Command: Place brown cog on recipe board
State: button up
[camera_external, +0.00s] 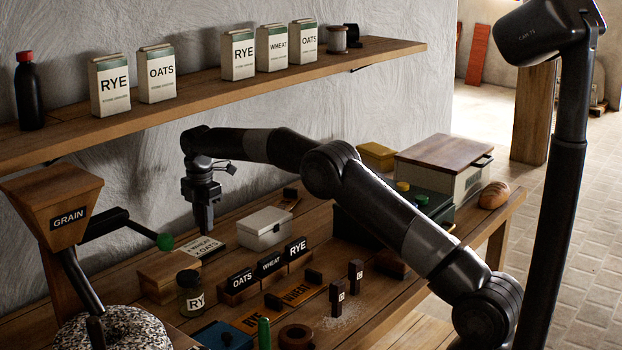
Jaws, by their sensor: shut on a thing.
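My gripper (204,226) points straight down at the back of the bench, close above or beside a white card (205,246) lettered "WHEAT x OATS". It is shut on a small dark thing, mostly hidden between the fingers; I cannot tell what it is or whether it touches the card. A brown ring-shaped piece (296,336) lies at the bench's front edge; I cannot make out cog teeth. A flat brown-orange board (283,308) lettered "RYE" and "WHEAT" lies mid-bench. I cannot tell which lettered piece is the recipe board.
A white box (265,229) stands right of my gripper, a wooden block (168,276) in front. Black label blocks (268,265), a RYE jar (191,293) and two dark upright pegs (337,297) crowd the bench. A shelf (200,95) with packets runs above. A grain hopper (62,205) stands left.

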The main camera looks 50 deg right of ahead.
aim_at(204, 234)
notch_tip(204, 234, down, 4)
jog(key=shift+f, duration=0.2)
jog(key=shift+w+f, duration=0.2)
jog(key=shift+f, duration=0.15)
jog(key=o, duration=1)
jog(key=shift+c, duration=0.2)
notch_tip(204, 234, up, 8)
jog(key=shift+f, duration=0.1)
